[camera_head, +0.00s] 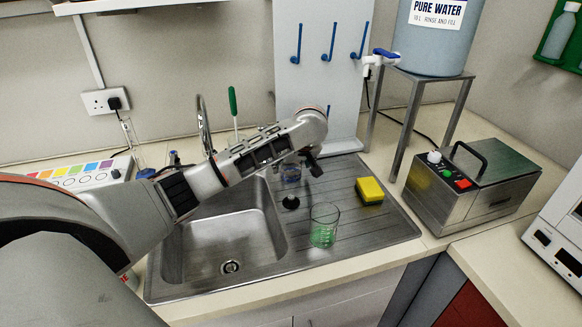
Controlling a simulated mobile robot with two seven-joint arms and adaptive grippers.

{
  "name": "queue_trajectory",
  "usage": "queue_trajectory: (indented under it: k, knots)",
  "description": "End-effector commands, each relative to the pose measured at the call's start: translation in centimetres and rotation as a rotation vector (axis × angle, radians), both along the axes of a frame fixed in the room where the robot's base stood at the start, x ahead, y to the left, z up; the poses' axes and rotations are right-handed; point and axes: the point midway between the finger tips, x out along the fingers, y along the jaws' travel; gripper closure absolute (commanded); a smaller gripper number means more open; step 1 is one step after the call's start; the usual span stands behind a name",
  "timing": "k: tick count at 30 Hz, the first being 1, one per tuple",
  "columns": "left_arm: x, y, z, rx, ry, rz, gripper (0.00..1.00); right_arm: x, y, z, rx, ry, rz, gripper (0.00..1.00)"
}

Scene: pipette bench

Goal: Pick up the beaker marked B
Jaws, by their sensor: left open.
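A clear glass beaker (324,226) with green at its lower part stands upright on the ribbed drainboard, right of the sink basin. I cannot read a letter B on either one. My left gripper (312,167) is open and empty, above the drainboard behind the green-marked beaker and close to the blue vessel. It touches neither as far as I can see. My right gripper is not in view.
The steel sink basin (222,238) is empty. A metal water bath (470,185) and a stand (404,125) with a blue water tank (432,45) are at the right.

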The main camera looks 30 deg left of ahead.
Motion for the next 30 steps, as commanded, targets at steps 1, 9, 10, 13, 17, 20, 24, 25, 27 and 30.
queue_trajectory:
  k: [1,9,10,13,17,20,24,25,27,30]
  knots:
    - [0.2,0.3,-0.6,0.0,0.002,0.002,0.33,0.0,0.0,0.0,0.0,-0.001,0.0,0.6]
    - [0.8,0.9,-1.9,-0.001,-0.001,-0.001,0.33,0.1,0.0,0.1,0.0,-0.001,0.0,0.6]
    - [0.8,0.9,-1.9,-0.001,-0.001,-0.001,0.33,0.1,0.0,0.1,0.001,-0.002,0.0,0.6]
    - [0.8,0.8,-1.8,-0.001,-0.001,-0.001,0.33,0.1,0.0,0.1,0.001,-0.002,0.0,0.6]
    - [0.8,0.8,-1.8,-0.001,-0.001,-0.001,0.62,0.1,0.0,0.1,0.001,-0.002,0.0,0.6]
    - [0.8,0.8,-1.8,0.0,0.0,0.0,0.77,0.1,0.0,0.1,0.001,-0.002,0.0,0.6]
    - [0.8,0.8,-1.8,-0.001,-0.001,-0.001,0.8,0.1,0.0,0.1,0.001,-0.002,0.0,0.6]
    - [0.8,0.8,-1.8,-0.001,-0.001,-0.001,0.8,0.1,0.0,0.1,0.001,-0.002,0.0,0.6]
    - [0.8,0.8,-1.8,-0.001,-0.001,-0.001,0.8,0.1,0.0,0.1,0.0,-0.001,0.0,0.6]
    - [0.8,0.8,-1.6,-0.001,-0.001,-0.001,0.8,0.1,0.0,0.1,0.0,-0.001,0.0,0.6]
